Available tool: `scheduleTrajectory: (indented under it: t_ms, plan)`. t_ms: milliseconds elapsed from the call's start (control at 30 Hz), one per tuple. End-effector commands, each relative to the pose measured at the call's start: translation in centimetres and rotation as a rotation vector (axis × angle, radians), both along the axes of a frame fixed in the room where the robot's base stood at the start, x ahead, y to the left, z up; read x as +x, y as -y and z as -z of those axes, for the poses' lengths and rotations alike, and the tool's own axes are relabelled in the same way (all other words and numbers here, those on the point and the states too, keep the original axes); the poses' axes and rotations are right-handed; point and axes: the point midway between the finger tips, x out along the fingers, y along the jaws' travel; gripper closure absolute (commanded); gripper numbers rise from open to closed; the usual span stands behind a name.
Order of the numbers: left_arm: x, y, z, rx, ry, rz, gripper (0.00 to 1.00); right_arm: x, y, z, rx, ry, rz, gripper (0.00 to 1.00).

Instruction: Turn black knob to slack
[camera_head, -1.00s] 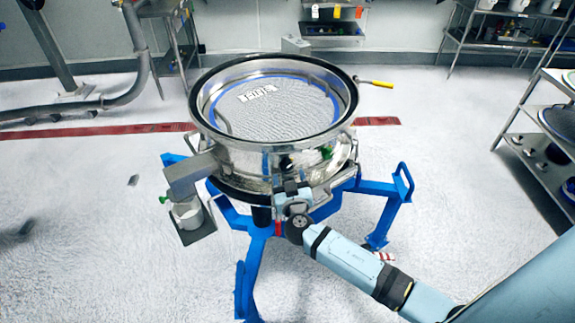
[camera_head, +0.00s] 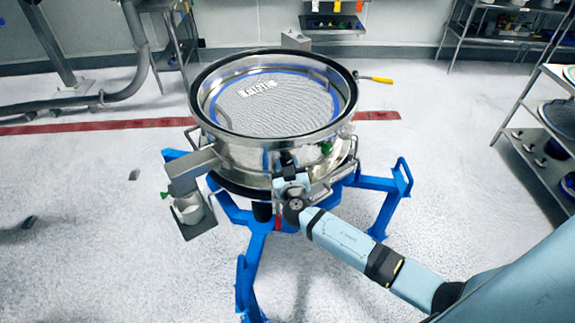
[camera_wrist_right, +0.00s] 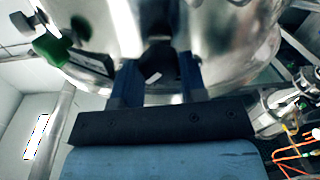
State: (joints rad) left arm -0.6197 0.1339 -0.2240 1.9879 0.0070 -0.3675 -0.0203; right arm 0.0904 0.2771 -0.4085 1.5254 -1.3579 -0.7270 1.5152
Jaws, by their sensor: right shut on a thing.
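The round steel sifter (camera_head: 240,152) stands on a blue frame, with a blue-edged mesh on top. My right gripper (camera_head: 287,160) is at the front of its steel wall, a little below the rim. In the right wrist view, its two blue fingers (camera_wrist_right: 157,80) point at the shiny wall. They are shut on a dark part between them, which I take as the black knob (camera_wrist_right: 157,52). The knob is mostly hidden by the fingers, and its turn angle cannot be told. My left gripper is not in view.
A steel outlet (camera_head: 190,170) with a white cup (camera_head: 189,210) under it is at the sifter's left. A yellow-handled lever (camera_head: 377,80) sticks out at the right rim. A green knob (camera_wrist_right: 52,46) is near my fingers. Shelves (camera_head: 540,150) stand at the right.

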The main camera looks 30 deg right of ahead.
Motion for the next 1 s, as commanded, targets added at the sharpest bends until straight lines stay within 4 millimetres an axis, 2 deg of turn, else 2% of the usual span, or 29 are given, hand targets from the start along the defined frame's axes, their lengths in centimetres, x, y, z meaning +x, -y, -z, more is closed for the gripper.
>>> scheduleTrajectory:
  t_ms: [367,600,1000]
  plan:
    - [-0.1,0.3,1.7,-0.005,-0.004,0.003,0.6,-0.1,0.0,0.4,-0.126,-0.045,-0.001,0.84]
    - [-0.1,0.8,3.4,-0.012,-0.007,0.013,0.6,0.0,0.0,0.4,-0.321,-0.114,0.001,0.84]
    - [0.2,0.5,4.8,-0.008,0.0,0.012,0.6,0.0,0.0,0.2,-0.678,-0.243,0.001,0.84]
